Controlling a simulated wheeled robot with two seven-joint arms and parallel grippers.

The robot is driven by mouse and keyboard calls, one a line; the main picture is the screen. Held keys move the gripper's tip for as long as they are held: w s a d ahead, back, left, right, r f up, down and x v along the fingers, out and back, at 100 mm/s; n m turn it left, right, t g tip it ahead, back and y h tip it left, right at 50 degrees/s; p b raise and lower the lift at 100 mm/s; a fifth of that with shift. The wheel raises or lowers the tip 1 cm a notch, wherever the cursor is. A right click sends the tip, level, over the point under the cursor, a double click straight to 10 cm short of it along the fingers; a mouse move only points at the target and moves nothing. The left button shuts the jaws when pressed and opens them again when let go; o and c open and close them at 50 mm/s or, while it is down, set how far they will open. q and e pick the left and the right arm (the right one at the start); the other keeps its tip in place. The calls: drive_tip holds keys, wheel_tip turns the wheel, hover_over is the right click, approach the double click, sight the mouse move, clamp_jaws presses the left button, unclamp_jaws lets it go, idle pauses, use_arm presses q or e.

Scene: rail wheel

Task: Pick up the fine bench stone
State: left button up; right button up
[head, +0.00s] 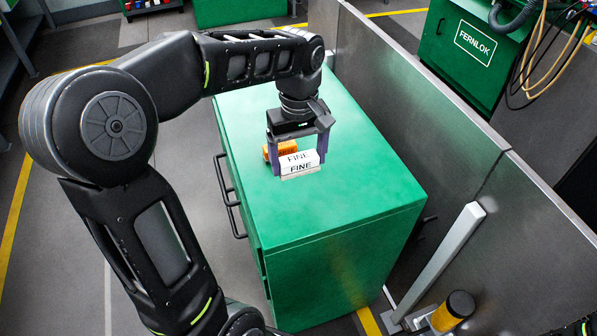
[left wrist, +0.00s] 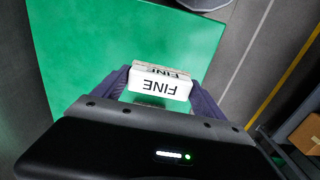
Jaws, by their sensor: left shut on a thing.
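The fine bench stone (head: 300,163) is a pale block with the word FINE on its faces. My left gripper (head: 298,158) is shut on it, one finger on each side, over the top of the green cabinet (head: 360,205). In the left wrist view the stone (left wrist: 160,86) sits between the two purple-grey fingers of the left gripper (left wrist: 159,92). I cannot tell whether the stone touches the cabinet top. An orange block (head: 284,149) with dark lettering is just behind the stone, partly hidden. My right gripper is not in view.
A grey partition wall (head: 420,110) runs along the cabinet's right side. A grey post (head: 440,255) and a yellow-and-black bollard (head: 455,308) stand at the lower right. The cabinet has dark handles (head: 230,195) on its left side. Its near top is clear.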

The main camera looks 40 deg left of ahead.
use_arm(q)
drive_tip(key=shift+r, duration=0.4)
